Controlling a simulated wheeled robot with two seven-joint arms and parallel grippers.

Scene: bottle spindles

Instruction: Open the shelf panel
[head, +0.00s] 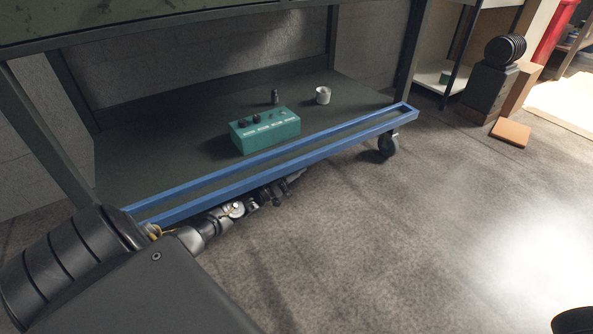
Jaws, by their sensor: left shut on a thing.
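The shelf panel appears as a long blue rectangular frame (330,149) along the front edge of the cart's lower shelf (150,150). It runs from the lower left up to the right, and its middle is open between two long bars. Whether it stands upright or leans outward is hard to tell. My left arm comes in from the lower left, and my left gripper (291,185) is at the frame's lower bar, near its middle. It is shut on the blue frame; the fingertips are small and dark, partly hidden by the bar. My right gripper is not in view.
On the lower shelf sit a teal box with knobs (265,131), a small dark bottle-like item (275,97) and a white cup-like piece (323,95). A caster wheel (388,145) is under the right end.

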